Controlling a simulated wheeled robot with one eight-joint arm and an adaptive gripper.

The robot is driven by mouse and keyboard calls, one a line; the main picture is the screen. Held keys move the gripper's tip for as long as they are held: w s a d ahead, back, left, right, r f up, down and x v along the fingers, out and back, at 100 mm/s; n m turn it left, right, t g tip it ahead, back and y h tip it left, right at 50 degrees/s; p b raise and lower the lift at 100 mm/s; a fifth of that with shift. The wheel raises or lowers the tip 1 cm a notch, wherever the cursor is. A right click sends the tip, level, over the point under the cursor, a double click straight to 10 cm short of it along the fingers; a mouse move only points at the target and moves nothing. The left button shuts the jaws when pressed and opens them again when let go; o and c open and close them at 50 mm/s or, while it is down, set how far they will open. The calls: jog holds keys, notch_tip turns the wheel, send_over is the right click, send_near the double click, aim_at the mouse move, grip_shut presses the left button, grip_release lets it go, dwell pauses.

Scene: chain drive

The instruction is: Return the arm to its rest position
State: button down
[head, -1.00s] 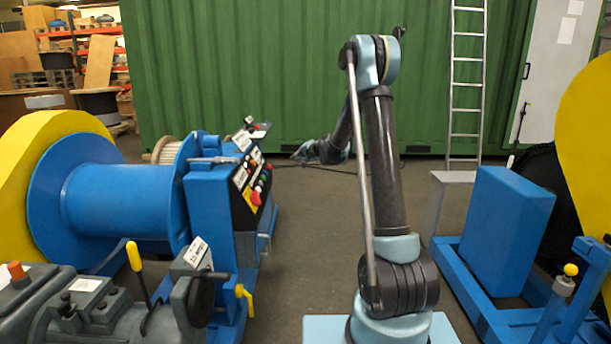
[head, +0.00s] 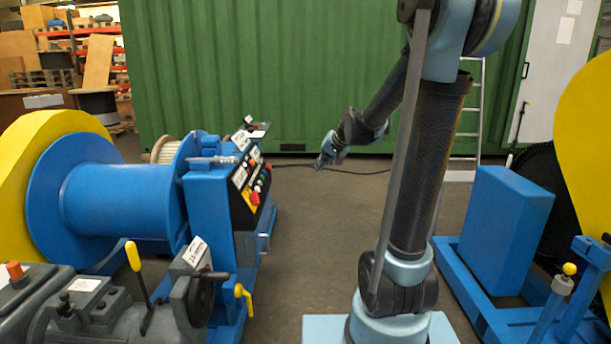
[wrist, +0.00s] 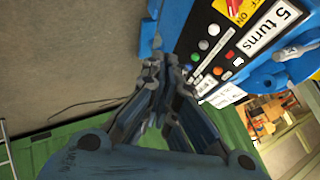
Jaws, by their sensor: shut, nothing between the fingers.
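My gripper (head: 323,161) hangs in the air in the head view, right of the blue machine's control panel and in front of the green container. In the wrist view my gripper (wrist: 164,72) points toward the panel side, its fingers shut with nothing between them. My arm rises from its light blue base and bends over at the top of the head view, with the forearm sloping down to the left.
A blue machine with a control panel (head: 250,185) and a blue spool (head: 120,200) stands at left; the panel (wrist: 215,60) also shows in the wrist view. A blue box-shaped stand (head: 495,230) is at right. A green container (head: 270,70) and ladder (head: 468,120) are behind. Floor between is clear.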

jog(key=s+d+f+g+h, duration=0.1)
jog(key=s+d+f, duration=0.3)
jog(key=s, duration=0.8)
jog(key=s+d+f+n+g+h, duration=0.1)
jog(key=s+d+f, duration=0.3)
jog(key=s, duration=0.8)
jog(key=s+d+f+n+g+h, duration=0.1)
jog(key=s+d+f, duration=0.4)
jog(key=s, duration=0.7)
jog(key=shift+g+h, duration=0.8)
jog(key=shift+h, duration=0.2)
jog(key=shift+d, duration=0.1)
jog(key=shift+w+f, duration=0.2)
jog(key=shift+w, duration=0.2)
